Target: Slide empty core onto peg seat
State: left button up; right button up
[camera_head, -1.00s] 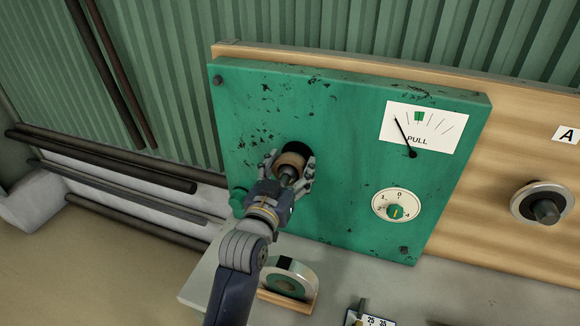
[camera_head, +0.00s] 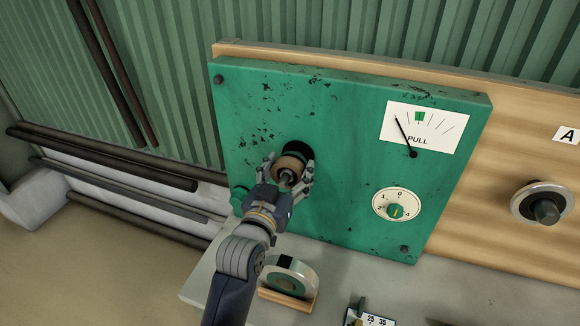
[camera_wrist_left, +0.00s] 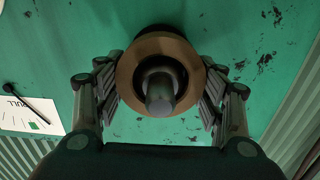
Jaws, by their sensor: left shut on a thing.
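The empty core (camera_head: 290,162) is a brown ring, held by my left gripper (camera_head: 286,180) in front of the green panel (camera_head: 340,110). In the left wrist view the core (camera_wrist_left: 130,72) sits between both fingers, which press on its sides. The grey peg (camera_wrist_left: 160,92) shows through the core's opening, so the core is around the peg. A black round seat (camera_head: 299,148) shows behind the core at the panel. How much gap is left between core and seat is hard to tell. My right gripper is not in view.
The panel carries a PULL gauge (camera_head: 424,134) and a numbered dial (camera_head: 397,204). A second peg with a ring (camera_head: 543,204) is on the wooden board at right. A tape roll (camera_head: 290,276) stands on the grey bench below. Dark pipes run along the left wall.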

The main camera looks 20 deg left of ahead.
pick_arm(q)
jog(key=s+p, duration=0.1)
jog(key=s, duration=0.3)
jog(key=shift+s+r, duration=0.15)
jog(key=shift+s, duration=0.1)
jog(key=shift+s+a, duration=0.1)
jog(key=shift+s, duration=1.1)
jog(key=shift+s+p, duration=0.1)
jog(key=shift+p, duration=0.2)
jog(key=p, duration=0.1)
send_near(282, 182)
jog(key=shift+w, duration=0.45)
